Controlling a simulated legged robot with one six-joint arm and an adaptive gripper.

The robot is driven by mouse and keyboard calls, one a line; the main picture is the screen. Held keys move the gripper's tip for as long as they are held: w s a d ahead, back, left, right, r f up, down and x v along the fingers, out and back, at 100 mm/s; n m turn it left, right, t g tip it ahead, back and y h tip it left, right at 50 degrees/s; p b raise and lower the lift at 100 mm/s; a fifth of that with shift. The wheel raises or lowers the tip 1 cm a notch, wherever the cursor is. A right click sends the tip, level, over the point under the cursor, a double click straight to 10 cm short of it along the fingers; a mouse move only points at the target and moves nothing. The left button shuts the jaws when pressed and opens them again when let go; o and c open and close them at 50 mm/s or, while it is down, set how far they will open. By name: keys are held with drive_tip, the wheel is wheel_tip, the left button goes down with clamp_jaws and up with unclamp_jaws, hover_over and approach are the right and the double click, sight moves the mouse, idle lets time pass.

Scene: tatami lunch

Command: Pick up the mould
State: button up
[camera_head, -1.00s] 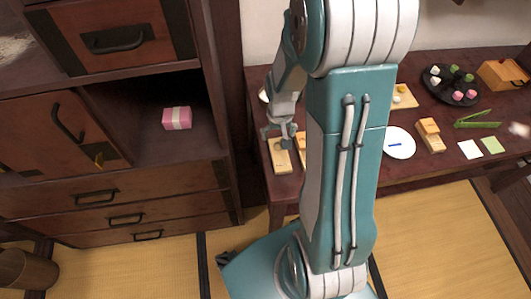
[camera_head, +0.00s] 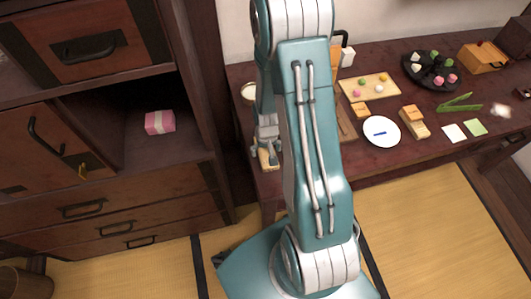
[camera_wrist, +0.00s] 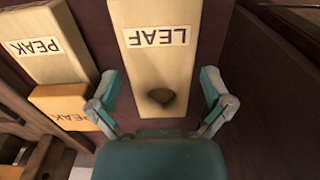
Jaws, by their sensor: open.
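A pale wooden mould labelled LEAF (camera_wrist: 150,75), with a dark hollow near its close end, lies on the dark table in the wrist view. My gripper (camera_wrist: 160,82) is open, with one finger on each side of the LEAF mould; I cannot tell whether they touch it. A second wooden piece labelled PEAK (camera_wrist: 45,47) lies to the left, with a smaller orange-toned PEAK block (camera_wrist: 68,105) by it. In the head view my gripper (camera_head: 267,140) is low over the table's left end, partly covering a pale mould (camera_head: 265,160).
A drawer cabinet (camera_head: 110,190) with a pink box (camera_head: 160,122) stands left.

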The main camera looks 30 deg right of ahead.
drive_tip(key=shift+d+f, duration=0.15)
drive_tip(key=shift+d, duration=0.2)
drive_tip(key=shift+a, duration=0.5)
drive_tip(key=c, duration=1)
drive_tip(key=shift+a, duration=0.1)
